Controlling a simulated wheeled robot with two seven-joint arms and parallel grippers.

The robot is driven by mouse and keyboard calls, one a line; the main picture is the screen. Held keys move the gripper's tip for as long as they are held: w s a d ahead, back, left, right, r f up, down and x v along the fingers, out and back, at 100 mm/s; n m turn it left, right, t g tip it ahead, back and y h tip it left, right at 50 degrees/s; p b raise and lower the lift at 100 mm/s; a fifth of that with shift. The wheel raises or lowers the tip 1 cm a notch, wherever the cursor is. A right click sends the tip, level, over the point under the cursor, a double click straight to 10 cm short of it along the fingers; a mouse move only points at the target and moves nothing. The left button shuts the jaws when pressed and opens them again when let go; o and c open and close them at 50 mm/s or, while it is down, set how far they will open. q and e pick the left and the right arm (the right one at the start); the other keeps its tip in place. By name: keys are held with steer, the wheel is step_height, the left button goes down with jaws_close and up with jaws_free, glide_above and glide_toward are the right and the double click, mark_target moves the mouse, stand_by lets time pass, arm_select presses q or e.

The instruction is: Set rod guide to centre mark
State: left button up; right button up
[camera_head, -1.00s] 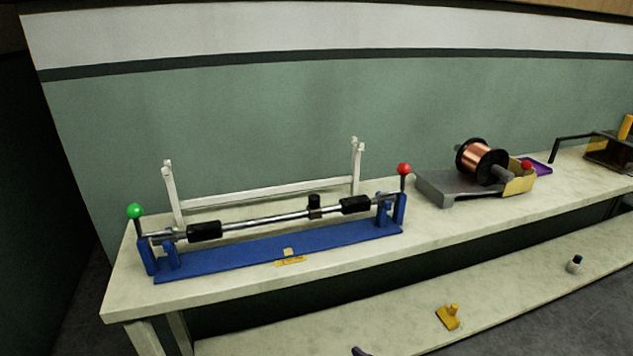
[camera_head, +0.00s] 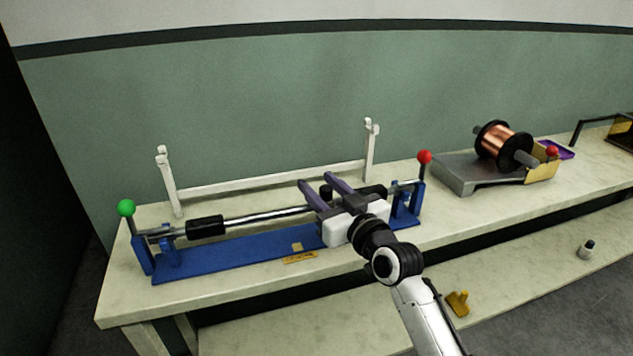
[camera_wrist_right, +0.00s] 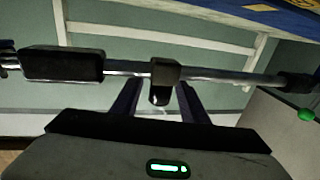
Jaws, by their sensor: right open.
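The rod guide, a small black collar with a knob, sits on the steel rod right of its middle; in the head view only its black top (camera_head: 326,191) shows between my fingers. In the right wrist view, where the scene appears upside down, the guide (camera_wrist_right: 166,72) is on the rod (camera_wrist_right: 218,76). My right gripper (camera_head: 317,180) is open, with one finger on each side of the guide; contact is not visible. It also shows in the wrist view (camera_wrist_right: 158,86). The yellow centre mark (camera_head: 297,246) is on the blue base (camera_head: 230,260), left of the guide. My left gripper is out of view.
Black sleeves (camera_head: 206,226) are on the rod, with green (camera_head: 126,207) and red (camera_head: 424,157) ball levers at the ends. A white frame (camera_head: 270,178) stands behind. A copper spool (camera_head: 503,146) on a grey stand is to the right. The bench front left is clear.

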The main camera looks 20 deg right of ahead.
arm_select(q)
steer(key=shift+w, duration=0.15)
arm_select(e)
steer(key=shift+x, duration=0.85)
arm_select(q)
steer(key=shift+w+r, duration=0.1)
